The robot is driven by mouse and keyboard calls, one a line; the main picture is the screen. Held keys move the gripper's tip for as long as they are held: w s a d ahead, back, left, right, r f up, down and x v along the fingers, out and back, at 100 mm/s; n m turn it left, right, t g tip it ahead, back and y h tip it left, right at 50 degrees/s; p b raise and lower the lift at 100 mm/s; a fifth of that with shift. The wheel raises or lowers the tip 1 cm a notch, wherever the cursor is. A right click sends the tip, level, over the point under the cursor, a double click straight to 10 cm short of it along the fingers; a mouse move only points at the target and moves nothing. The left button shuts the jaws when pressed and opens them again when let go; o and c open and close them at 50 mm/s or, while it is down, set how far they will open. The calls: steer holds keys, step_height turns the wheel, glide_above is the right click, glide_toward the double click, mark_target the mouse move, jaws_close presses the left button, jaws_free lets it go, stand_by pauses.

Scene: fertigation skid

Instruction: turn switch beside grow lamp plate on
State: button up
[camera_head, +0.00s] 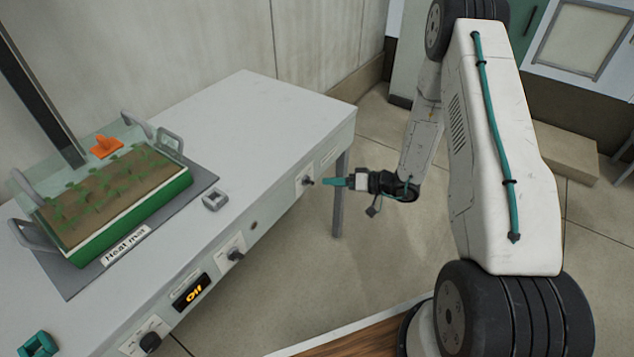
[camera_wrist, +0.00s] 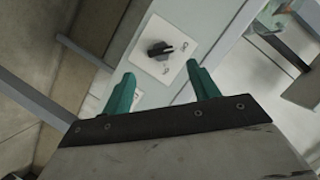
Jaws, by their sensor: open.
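A dark rotary switch knob (camera_wrist: 158,49) sits on a white plate (camera_wrist: 176,33) with small marks, in the wrist view. It also shows on the table's front panel at its far right end in the head view (camera_head: 309,181). The lettering of the label beside it is too small to read, so I cannot tell whether it names the grow lamp. My gripper (camera_head: 335,182) has teal fingers and points at this knob. In the wrist view my gripper (camera_wrist: 160,88) is open, its two fingers apart and empty, with the knob beyond and between the tips. Contact is not visible.
The front panel has other knobs (camera_head: 236,254) (camera_head: 150,342) and a display (camera_head: 190,292) reading "Off". A planted tray (camera_head: 125,213) stands on the heat mat (camera_head: 78,280). A grey clip-like part (camera_head: 214,199) and a teal part (camera_head: 38,344) lie on the table (camera_head: 262,120).

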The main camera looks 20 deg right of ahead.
mark_target(313, 182)
steer(key=x, duration=0.7)
steer(key=shift+s+a, duration=0.1)
steer(key=c, duration=1)
